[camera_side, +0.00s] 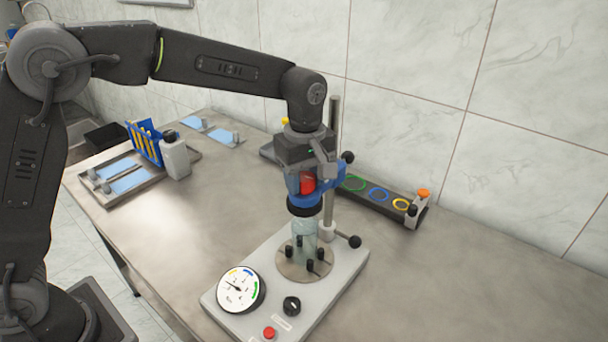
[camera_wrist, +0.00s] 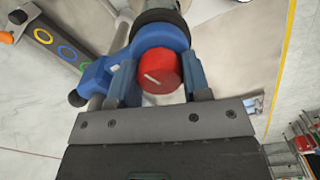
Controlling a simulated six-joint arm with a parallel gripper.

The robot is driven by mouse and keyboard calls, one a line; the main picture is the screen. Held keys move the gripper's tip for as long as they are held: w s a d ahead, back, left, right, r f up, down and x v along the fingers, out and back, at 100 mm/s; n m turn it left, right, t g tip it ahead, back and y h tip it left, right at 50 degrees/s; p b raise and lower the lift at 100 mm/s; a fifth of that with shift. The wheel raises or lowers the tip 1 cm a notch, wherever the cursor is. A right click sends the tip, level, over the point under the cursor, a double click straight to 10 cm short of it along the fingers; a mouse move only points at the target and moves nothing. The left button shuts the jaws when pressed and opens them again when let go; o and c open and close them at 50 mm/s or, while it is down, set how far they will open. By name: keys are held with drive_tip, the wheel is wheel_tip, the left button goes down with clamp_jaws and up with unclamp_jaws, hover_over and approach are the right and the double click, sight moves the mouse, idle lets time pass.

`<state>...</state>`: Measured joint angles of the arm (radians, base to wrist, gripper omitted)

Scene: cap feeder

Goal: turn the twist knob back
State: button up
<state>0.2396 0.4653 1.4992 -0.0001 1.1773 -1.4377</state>
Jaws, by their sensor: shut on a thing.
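The twist knob is red (camera_side: 307,182) and sits on the blue head (camera_side: 328,192) on the metal post. In the wrist view the red knob (camera_wrist: 160,72) shows a white pointer line slanting down to the right. My gripper (camera_side: 305,180) points down at the blue head and is shut on the red knob; in the wrist view its blue fingers (camera_wrist: 159,85) stand on either side of it. Below the head is a black ring (camera_side: 303,208), over a clear glass vessel (camera_side: 305,235) standing among black pegs on a round plate (camera_side: 290,270).
The grey base (camera_side: 340,285) carries a dial gauge (camera_side: 241,289), a black knob (camera_side: 291,305) and a red button (camera_side: 269,332). A dark rail with coloured rings (camera_side: 378,194) lies behind. Trays and a white bottle (camera_side: 175,158) stand at the left. The table's right side is clear.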

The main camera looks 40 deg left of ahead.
drive_tip(key=n, duration=0.9)
drive_tip(key=o, duration=0.8)
drive_tip(key=shift+o, duration=0.2)
